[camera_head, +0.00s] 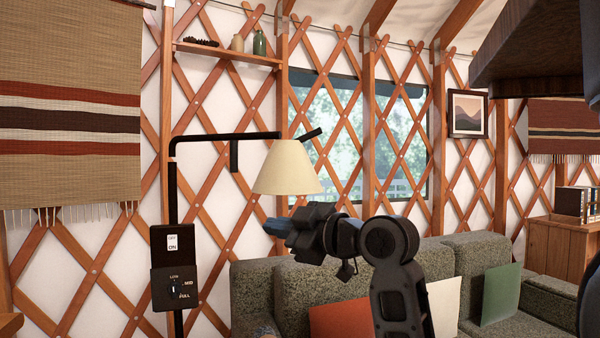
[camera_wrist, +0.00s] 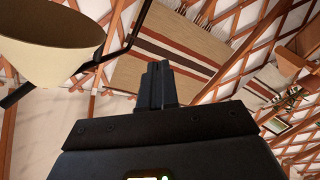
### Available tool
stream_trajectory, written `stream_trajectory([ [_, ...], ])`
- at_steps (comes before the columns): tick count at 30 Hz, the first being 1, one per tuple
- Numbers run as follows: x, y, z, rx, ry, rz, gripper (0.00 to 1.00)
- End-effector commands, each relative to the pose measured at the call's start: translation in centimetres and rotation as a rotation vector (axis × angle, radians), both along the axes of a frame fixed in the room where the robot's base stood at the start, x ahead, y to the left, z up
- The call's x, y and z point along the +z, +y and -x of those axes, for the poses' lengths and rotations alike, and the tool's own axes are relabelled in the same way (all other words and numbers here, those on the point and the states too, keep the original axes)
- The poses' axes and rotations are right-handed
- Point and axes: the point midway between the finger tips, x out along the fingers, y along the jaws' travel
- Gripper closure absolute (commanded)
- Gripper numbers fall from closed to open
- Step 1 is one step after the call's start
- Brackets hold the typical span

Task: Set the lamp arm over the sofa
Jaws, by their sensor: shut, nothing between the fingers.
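The lamp is a black floor lamp with an upright pole at the left. Its black lamp arm (camera_head: 225,136) runs level to the right, with a short bar (camera_head: 234,156) hanging from it. A cream shade (camera_head: 287,168) hangs at its far end and also shows large at upper left in the wrist view (camera_wrist: 50,40). In the head view the shade appears above the left end of the green-grey sofa (camera_head: 258,292); depth is hard to judge. My gripper (camera_head: 276,228) is below the shade, apart from it. Its fingers (camera_wrist: 160,84) are closed together and empty.
A control box (camera_head: 174,288) with an on/off switch and a dial is on the lamp pole. Cushions, including an orange one (camera_head: 338,318), lie on the sofa. A striped hanging (camera_head: 70,110) is at left, a wall shelf (camera_head: 228,54) above, a wooden cabinet (camera_head: 556,250) at right.

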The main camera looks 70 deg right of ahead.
Motion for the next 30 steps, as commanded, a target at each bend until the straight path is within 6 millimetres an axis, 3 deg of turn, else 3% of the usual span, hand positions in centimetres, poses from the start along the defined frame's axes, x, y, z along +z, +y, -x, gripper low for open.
stream_trajectory([
  [1, 2.6, -1.1, 0.9, -0.008, 0.022, 0.065, 1.00],
  [6, 8.1, -3.3, 4.1, -0.020, 0.150, 0.269, 1.00],
  [12, 12.4, -4.8, 7.7, -0.040, 0.307, 0.455, 1.00],
  [20, 13.8, -5.3, 9.2, -0.048, 0.391, 0.534, 1.00],
  [26, 13.1, -6.1, 7.0, -0.045, 0.391, 0.531, 1.00],
  [30, 12.4, -7.2, 4.5, -0.044, 0.391, 0.530, 1.00],
])
